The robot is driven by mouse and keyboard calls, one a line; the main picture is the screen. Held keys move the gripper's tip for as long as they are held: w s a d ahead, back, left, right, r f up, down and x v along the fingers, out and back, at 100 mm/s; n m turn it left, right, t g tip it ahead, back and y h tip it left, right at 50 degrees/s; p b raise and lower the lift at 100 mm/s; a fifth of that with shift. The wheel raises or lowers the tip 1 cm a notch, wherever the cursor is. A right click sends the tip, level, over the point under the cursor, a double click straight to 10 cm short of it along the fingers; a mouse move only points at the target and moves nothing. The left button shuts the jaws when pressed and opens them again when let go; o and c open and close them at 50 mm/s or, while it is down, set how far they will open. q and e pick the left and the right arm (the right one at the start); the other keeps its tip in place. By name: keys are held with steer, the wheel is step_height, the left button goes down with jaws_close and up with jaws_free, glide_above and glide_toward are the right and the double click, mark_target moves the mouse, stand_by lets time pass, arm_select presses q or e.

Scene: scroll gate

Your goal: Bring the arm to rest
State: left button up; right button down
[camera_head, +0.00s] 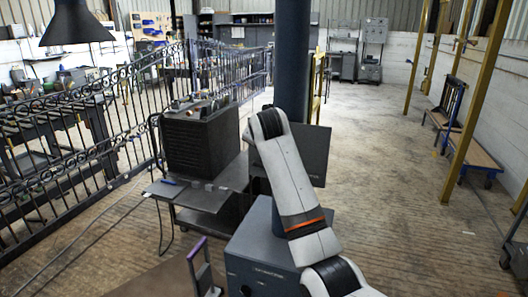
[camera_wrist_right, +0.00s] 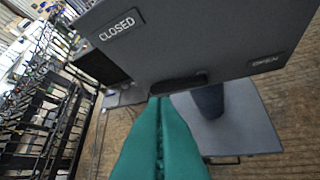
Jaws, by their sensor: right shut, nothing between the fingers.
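My right arm (camera_head: 290,180), white with an orange band, rises from the bottom right in the head view, and its far end is beside a grey panel (camera_head: 316,150). My right gripper is hidden there. In the right wrist view, its teal fingers (camera_wrist_right: 160,100) are pressed together with nothing between them. Their tips point at the lower edge of the grey panel (camera_wrist_right: 215,45), near a dark handle-like bar (camera_wrist_right: 178,84); I cannot tell whether they touch. The panel bears a "CLOSED" label (camera_wrist_right: 122,25) and an "OPEN" label (camera_wrist_right: 265,62). My left gripper is not in view.
A dark blue post (camera_head: 292,60) stands behind the panel, with a grey box base (camera_head: 258,262) below. A black ribbed unit (camera_head: 200,140) sits on a grey table (camera_head: 160,190) at the left. A scrolled iron fence (camera_head: 60,160) runs further left.

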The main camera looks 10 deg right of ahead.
steer(key=s+d+f+n+g, duration=0.15)
steer(key=s+f, duration=0.25)
steer(key=f, duration=1.6)
steer(key=s+f+n+g, duration=0.2)
steer(key=s+f+n, duration=0.15)
steer(key=f, duration=1.55)
steer(key=s+f+n+g+y, duration=0.1)
steer(key=s+f+n+g, duration=0.15)
steer(key=s+f, duration=1.65)
steer(key=s+d+f+n+g, duration=0.1)
steer(key=s+f, duration=0.4)
steer(key=s, duration=0.8)
steer(key=s+d+f+n+g, duration=0.1)
steer(key=s+f, duration=0.5)
steer(key=s, duration=0.8)
steer(key=s+d+f+n+g, duration=0.1)
steer(key=s+f, duration=0.5)
steer(key=s, duration=0.7)
steer(key=shift+s+d+n+y, duration=0.35)
steer(key=shift+d+n+y, duration=0.05)
steer(key=shift+d+n, duration=0.1)
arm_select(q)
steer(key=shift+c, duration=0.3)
